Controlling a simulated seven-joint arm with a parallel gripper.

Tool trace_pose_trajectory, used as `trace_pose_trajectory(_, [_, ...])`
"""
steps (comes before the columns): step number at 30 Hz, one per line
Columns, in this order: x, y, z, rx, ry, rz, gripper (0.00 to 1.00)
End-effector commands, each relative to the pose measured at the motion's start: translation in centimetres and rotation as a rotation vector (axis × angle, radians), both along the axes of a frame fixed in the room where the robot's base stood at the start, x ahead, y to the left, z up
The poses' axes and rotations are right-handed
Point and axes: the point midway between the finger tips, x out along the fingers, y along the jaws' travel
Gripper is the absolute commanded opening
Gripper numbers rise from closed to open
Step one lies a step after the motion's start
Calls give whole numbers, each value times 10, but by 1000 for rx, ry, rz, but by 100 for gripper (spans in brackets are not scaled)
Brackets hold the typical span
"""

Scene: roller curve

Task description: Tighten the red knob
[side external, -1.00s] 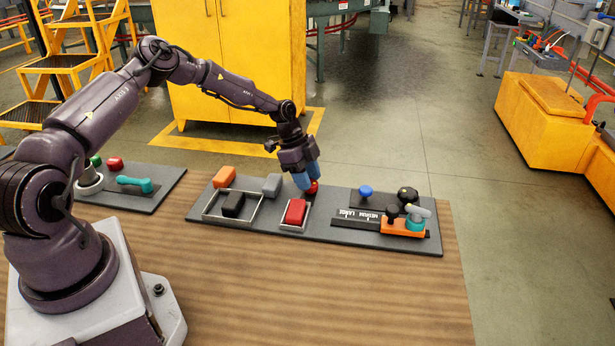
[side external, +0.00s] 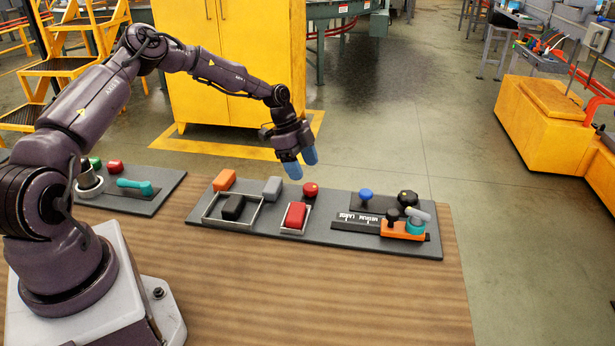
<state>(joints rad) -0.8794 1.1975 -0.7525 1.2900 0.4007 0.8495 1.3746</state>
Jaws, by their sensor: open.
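The red knob (side external: 311,189) is a small round knob at the back edge of the grey panel (side external: 340,232), right of a grey block. It is fully in view and nothing touches it. My gripper (side external: 300,160) has blue fingertips and is open and empty. It hangs above the panel's back edge, a little above the red knob and apart from it, with its fingers pointing down.
Near the knob are a grey block (side external: 272,187), a red block (side external: 295,214) in a metal frame, a black block (side external: 233,206) and an orange block (side external: 224,180). A blue knob (side external: 366,195) and an orange slider part (side external: 402,230) lie right. Bare wooden table (side external: 330,290) lies in front.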

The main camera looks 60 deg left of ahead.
Motion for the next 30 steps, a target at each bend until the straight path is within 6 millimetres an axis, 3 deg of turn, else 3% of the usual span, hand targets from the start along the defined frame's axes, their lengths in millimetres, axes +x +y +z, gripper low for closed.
trace_pose_trajectory(6, [-8, 18, 47, 2, -2, 1, 64])
trace_pose_trajectory(12, [-13, 27, 74, 0, -2, 0, 64])
trace_pose_trajectory(26, [-15, 29, 81, -1, 0, 1, 64])
trace_pose_trajectory(30, [-14, 29, 81, -15, 24, 73, 64])
